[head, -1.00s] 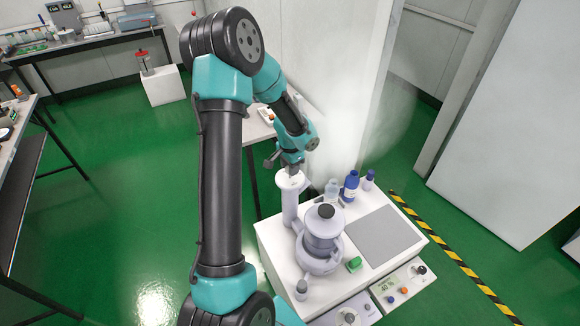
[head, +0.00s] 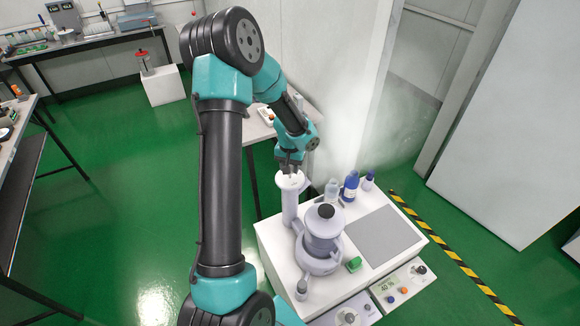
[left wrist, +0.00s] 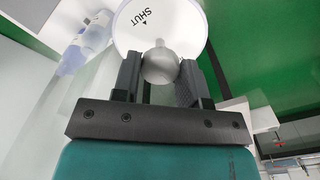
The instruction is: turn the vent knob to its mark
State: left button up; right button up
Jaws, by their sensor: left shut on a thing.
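The vent knob (left wrist: 160,66) is a small round grey knob on a white disc (left wrist: 190,20) marked "SHUT" with a small black triangle, in the left wrist view. In the head view the disc is the top of a pale column (head: 290,181) at the back left of the white bench. My left gripper (head: 290,168) points down at this top. In the left wrist view the left gripper (left wrist: 160,75) has one finger on each side of the knob and is shut on it. My right gripper is not in view.
A pale round vessel with a black cap (head: 326,211) stands just right of the column. Blue-labelled bottles (head: 350,186) stand behind it. A green block (head: 354,264) and a grey mat (head: 372,240) lie on the bench. A white wall rises behind.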

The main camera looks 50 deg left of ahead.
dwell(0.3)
pick_arm(q)
jog(key=o, duration=0.9)
jog(key=shift+r, duration=0.1)
notch_tip(320, 180, up, 17)
jog(key=shift+r, duration=0.15)
dwell(0.5)
notch_tip(320, 180, down, 16)
jog(key=shift+f, duration=0.15)
dwell(0.6)
